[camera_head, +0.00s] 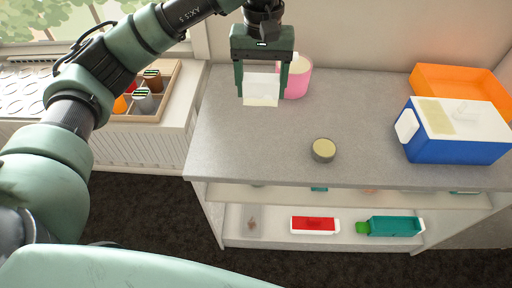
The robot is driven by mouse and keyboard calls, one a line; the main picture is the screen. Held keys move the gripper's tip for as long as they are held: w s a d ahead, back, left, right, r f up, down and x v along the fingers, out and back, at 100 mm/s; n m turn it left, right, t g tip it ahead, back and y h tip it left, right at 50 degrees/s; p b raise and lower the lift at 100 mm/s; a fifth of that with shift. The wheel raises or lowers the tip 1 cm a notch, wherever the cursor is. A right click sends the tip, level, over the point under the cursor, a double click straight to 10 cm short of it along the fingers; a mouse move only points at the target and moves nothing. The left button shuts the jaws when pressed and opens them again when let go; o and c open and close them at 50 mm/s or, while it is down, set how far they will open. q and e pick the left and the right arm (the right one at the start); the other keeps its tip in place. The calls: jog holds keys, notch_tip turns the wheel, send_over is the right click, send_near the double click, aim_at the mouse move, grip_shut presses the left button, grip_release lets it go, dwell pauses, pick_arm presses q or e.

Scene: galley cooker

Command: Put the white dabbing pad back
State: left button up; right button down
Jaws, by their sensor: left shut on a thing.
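The white dabbing pad (261,86) is between the two fingers of my left gripper (262,93), which is shut on it. The pad hangs upright with a cream-coloured lower edge. It appears above the back left of the grey counter (250,140), just left of a pink cup (301,80). My left gripper points down and its right finger overlaps the cup in the picture. I cannot tell whether the pad touches the counter. My right gripper is not in view.
A round tin (323,150) stands near the counter's front edge. A blue and white cool box (458,140) and an orange bin (448,77) stand at the right. Shelves below hold a red package (313,225) and a teal bottle (394,226). A divided wooden box (172,82) with jars sits left. The counter's middle is mostly clear.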

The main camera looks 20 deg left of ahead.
pick_arm(q)
jog(key=p, duration=0.3)
send_over(261, 151)
notch_tip(261, 151, down, 15)
notch_tip(261, 151, down, 3)
jog(key=shift+f, duration=0.2)
jog(key=shift+f+p, duration=0.3)
jog(key=shift+f, duration=0.25)
jog(key=shift+f+b, duration=0.15)
jog(key=shift+b, duration=0.15)
jog(key=o, duration=1.2)
